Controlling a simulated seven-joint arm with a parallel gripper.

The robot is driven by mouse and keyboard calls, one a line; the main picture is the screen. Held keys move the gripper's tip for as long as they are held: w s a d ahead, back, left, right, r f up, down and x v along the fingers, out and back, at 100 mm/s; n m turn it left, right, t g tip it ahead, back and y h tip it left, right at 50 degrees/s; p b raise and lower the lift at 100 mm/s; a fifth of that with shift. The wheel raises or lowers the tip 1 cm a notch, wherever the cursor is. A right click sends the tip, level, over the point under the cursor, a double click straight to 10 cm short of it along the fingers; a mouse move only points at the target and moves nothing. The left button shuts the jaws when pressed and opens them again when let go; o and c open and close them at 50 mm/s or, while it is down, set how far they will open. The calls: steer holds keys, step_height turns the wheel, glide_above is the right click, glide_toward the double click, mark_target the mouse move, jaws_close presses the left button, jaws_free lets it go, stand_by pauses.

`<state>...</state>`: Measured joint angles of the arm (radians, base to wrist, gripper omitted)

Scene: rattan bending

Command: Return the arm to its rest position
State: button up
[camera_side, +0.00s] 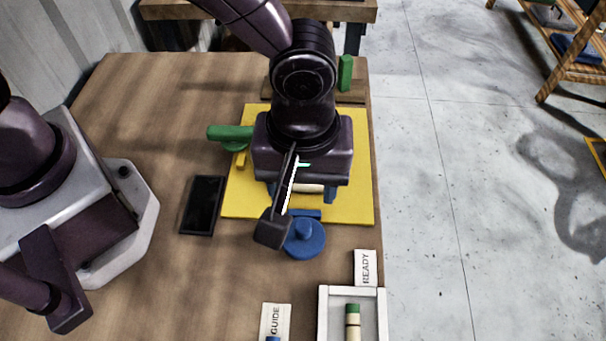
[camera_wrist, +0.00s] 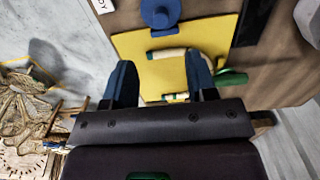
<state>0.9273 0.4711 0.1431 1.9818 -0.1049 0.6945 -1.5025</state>
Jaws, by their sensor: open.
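My gripper (camera_side: 301,192) is open above the yellow board (camera_side: 350,206), its blue fingers spread apart. In the wrist view, the gripper (camera_wrist: 158,62) shows nothing held. A short cream piece with green at one end (camera_wrist: 166,54) lies on the yellow board (camera_wrist: 133,43), seen between the fingertips. In the side view part of a cream piece (camera_side: 309,188) shows between the fingers. My arm hides much of the board in the side view. I cannot tell the height of the fingers over the board.
A blue round fixture (camera_side: 304,240) and a green one (camera_side: 230,133) stand at the board's edges. A black slab (camera_side: 202,206) lies left. A white tray (camera_side: 322,315) holds a green-ended piece (camera_side: 352,320), near the READY (camera_side: 365,267) and GUIDE (camera_side: 275,319) cards. The table's left middle is clear.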

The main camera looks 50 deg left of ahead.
steer(key=shift+r, duration=0.2)
steer(key=s+a+r+m+t, duration=0.2)
steer(key=s+a+r+m, duration=0.1)
steer(key=a+r, duration=0.6)
steer(key=s+a+r+m+t, duration=0.3)
steer(key=a+r+m, duration=0.3)
steer(key=a, duration=1.2)
step_height(320, 180, up, 4)
steer(key=shift+f+t, duration=0.2)
steer(key=shift+t, duration=0.1)
stand_by(0.4)
